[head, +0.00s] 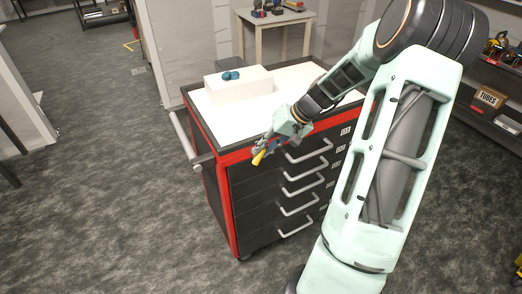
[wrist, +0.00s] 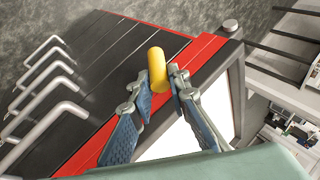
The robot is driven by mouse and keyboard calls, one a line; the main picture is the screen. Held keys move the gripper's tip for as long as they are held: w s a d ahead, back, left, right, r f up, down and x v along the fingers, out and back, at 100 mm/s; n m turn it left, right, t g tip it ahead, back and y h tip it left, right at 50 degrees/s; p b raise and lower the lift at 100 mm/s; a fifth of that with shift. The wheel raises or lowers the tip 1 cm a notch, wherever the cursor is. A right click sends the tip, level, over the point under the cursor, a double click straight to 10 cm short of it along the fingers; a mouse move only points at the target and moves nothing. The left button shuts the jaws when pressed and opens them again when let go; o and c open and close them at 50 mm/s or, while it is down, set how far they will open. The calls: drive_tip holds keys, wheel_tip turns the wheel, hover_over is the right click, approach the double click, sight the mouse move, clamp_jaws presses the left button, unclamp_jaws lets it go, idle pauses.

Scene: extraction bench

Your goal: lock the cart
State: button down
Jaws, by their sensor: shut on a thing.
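The cart (head: 224,160) is a black cabinet with red edges, a white top and several drawers with silver handles; all its drawers look closed. In the wrist view, its red edge (wrist: 206,48) runs behind my gripper. A short yellow cylinder (head: 258,158) shows at the cart's front upper left corner, and also in the wrist view (wrist: 157,68). My gripper (head: 264,149) is there in front of the cart's top edge. In the wrist view, its fingers (wrist: 160,80) are shut on the yellow cylinder. I cannot tell whether the cylinder is attached to the cart.
A white box (head: 239,83) with small teal items (head: 231,75) on it stands on the cart top. A grey push handle (head: 186,138) sticks out on the cart's left side. A small table (head: 276,20) stands behind. Shelves with a tubes box (head: 487,98) are right.

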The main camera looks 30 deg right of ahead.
drive_tip(key=f+m+y+b, duration=0.1)
drive_tip(key=y+b, duration=0.1)
drive_tip(key=y, duration=0.1)
drive_tip(key=d+f+m+t+y+b, duration=0.1)
drive_tip(key=y+b, duration=0.1)
drive_tip(key=y, duration=0.2)
drive_tip(key=f+m+y+b, duration=0.1)
drive_tip(key=y+b, duration=0.2)
drive_tip(key=shift+d+f+y, duration=0.2)
drive_tip(key=shift+d+y, duration=0.2)
drive_tip(key=shift+t, duration=0.3)
drive_tip(key=c, duration=1.8)
unclamp_jaws()
drive_tip(key=shift+c, duration=0.2)
drive_tip(key=f+v, duration=0.1)
drive_tip(key=v, duration=1.1)
drive_tip(key=shift+r, duration=0.4)
